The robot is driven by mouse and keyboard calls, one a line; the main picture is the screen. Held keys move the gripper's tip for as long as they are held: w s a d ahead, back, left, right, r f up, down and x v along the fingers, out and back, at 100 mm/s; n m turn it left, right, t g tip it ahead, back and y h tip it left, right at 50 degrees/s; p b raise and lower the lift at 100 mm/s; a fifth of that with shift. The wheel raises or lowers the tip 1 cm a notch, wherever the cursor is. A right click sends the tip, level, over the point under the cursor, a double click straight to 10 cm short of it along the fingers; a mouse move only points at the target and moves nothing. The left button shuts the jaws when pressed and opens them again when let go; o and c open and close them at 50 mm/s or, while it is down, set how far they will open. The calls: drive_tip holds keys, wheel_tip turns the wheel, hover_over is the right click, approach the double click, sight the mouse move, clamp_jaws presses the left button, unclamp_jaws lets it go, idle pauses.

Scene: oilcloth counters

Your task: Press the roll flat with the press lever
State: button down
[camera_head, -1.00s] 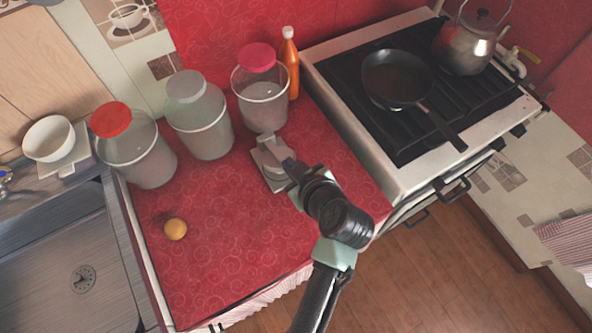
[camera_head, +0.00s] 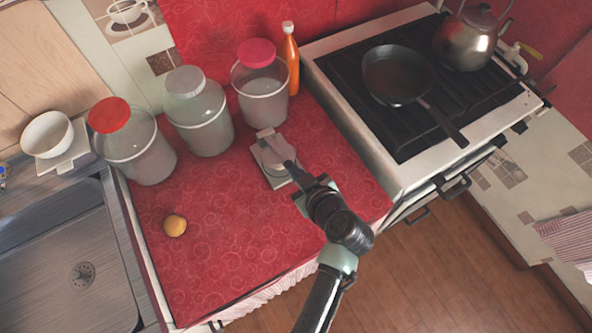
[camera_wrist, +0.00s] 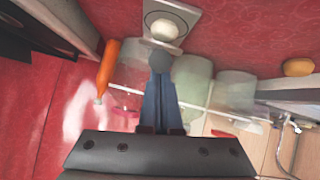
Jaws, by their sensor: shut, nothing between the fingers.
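The press (camera_head: 262,170) stands on the red counter, a pale square base with a rounded pale part on it. In the wrist view, its base (camera_wrist: 182,15) carries a whitish round piece (camera_wrist: 166,28); I cannot tell whether this is part of the press or something in it. A small orange-yellow roll (camera_head: 175,226) lies on the counter, apart from the press, and shows in the wrist view (camera_wrist: 298,67). My gripper (camera_head: 279,148) is shut and empty, its fingertips (camera_wrist: 161,58) over or beside the press. The lever's position and any contact are unclear.
Three lidded jars (camera_head: 198,125) and an orange bottle (camera_head: 291,62) stand behind the press. The stove (camera_head: 385,165) with a frying pan (camera_head: 397,75) and kettle (camera_head: 466,42) is to the right. A sink (camera_head: 65,265) is left.

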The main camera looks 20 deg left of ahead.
drive_tip(key=shift+t+y, duration=0.8)
drive_tip(key=shift+y, duration=0.1)
drive_tip(key=shift+s+d+f+b, duration=0.2)
drive_tip(key=shift+f+b, duration=0.65)
drive_tip(key=shift+b, duration=0.85)
drive_tip(key=shift+s+d+f+b, duration=0.2)
drive_tip(key=shift+f+b, duration=0.7)
drive_tip(key=shift+b, duration=0.75)
drive_tip(key=shift+s+d+f+b, duration=0.1)
drive_tip(key=shift+d+f+b, duration=0.15)
drive_tip(key=shift+f+b, duration=1.05)
drive_tip(key=shift+s+d+f+b, duration=0.2)
drive_tip(key=shift+f+b, duration=0.1)
drive_tip(key=shift+b, duration=1.3)
